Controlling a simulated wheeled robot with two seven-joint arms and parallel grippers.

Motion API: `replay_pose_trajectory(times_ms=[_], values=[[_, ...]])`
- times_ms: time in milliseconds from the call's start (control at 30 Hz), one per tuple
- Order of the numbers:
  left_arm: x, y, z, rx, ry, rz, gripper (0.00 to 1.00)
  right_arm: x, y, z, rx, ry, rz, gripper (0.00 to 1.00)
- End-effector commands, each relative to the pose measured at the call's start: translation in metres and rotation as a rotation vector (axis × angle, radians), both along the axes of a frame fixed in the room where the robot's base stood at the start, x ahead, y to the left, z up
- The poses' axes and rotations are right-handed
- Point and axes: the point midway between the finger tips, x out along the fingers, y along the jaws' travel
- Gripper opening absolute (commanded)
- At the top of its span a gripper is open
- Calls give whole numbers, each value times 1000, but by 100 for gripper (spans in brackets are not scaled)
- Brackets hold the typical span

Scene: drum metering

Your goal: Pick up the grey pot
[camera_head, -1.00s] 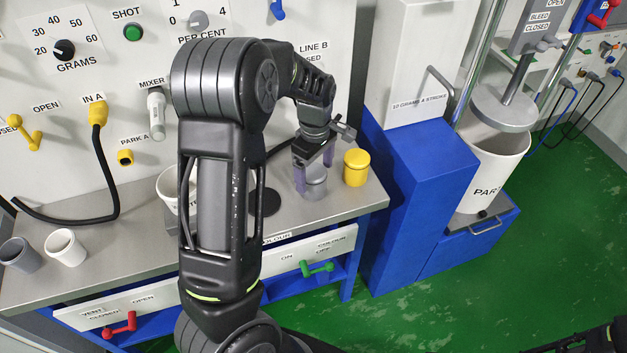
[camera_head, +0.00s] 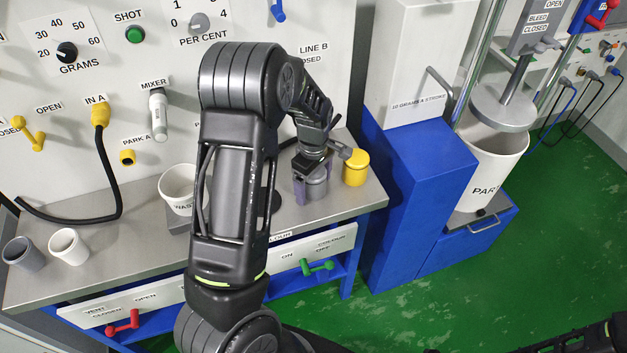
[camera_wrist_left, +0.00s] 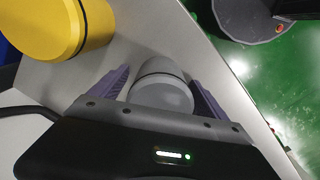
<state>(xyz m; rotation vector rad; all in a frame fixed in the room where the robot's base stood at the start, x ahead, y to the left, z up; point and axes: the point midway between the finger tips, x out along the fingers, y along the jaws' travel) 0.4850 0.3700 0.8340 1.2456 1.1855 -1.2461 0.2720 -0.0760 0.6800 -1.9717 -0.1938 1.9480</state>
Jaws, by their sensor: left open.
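The grey pot (camera_head: 316,184) stands on the metal bench near its right end, beside a yellow pot (camera_head: 355,168). My left gripper (camera_head: 313,188) is low over the grey pot, with its purple fingers on either side of it. In the left wrist view the grey pot (camera_wrist_left: 162,88) sits between the open fingers of the left gripper (camera_wrist_left: 160,95), and the yellow pot (camera_wrist_left: 45,25) is close by at the upper left. I cannot tell whether either finger touches the grey pot. My right gripper cannot be made out.
A white waste cup (camera_head: 176,184) stands left of my arm on the bench (camera_head: 130,225). A grey cup (camera_head: 22,253) and a white cup (camera_head: 68,246) stand at the far left. A blue cabinet (camera_head: 415,190) rises just right of the bench.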

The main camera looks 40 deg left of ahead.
Motion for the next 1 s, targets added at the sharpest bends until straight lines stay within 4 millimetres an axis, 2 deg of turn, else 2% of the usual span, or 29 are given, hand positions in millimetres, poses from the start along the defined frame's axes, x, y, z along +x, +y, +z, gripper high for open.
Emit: replay_pose_trajectory(times_ms=[200, 1000], values=[[0, 0, 0, 0, 0, 0, 85, 0, 0, 0, 0, 0, 0, 36], [0, 0, 0, 0, 0, 0, 20, 0, 0, 0, 0, 0, 0, 36]])
